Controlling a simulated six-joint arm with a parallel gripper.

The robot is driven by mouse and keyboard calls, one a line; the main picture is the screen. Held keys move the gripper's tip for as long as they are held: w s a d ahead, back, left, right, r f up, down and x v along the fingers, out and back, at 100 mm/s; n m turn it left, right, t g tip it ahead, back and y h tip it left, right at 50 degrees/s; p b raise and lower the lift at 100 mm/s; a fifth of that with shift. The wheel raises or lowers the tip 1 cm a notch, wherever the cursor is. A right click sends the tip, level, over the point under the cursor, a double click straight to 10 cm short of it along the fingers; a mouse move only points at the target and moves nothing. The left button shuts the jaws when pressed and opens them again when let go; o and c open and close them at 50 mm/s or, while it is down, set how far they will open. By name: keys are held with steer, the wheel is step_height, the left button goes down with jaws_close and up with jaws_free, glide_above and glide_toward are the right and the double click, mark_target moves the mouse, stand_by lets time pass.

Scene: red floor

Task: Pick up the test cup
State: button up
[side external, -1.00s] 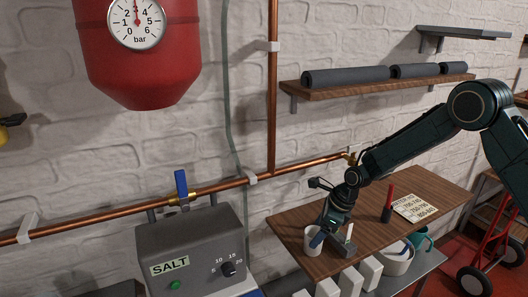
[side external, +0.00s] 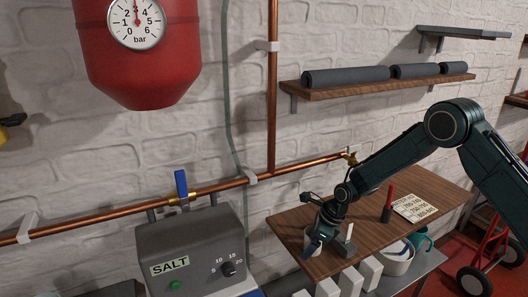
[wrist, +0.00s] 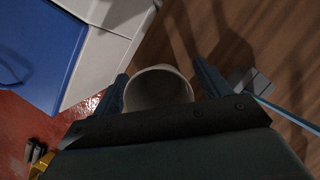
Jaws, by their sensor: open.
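The test cup is a small pale cup (side external: 309,238) near the left end of the wooden table in the side view, partly hidden by my gripper (side external: 318,244). In the wrist view, the cup (wrist: 160,90) stands mouth toward the camera, between the two spread fingers of my gripper (wrist: 162,86). Its lower edge in that view is hidden behind my gripper body. My gripper is open around the cup, and a gap shows beside the right finger. Contact with the left finger cannot be told.
A small grey block (side external: 344,246) stands close to the right of my gripper. The grey SALT unit (side external: 188,262) is left of the table. A copper pipe (side external: 215,189) runs behind.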

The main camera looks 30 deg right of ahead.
stand_by(0.3)
steer(key=c, duration=1.1)
steer(key=shift+o, duration=0.2)
steer(key=shift+r, duration=0.15)
step_height(320, 180, up, 20)
stand_by(0.5)
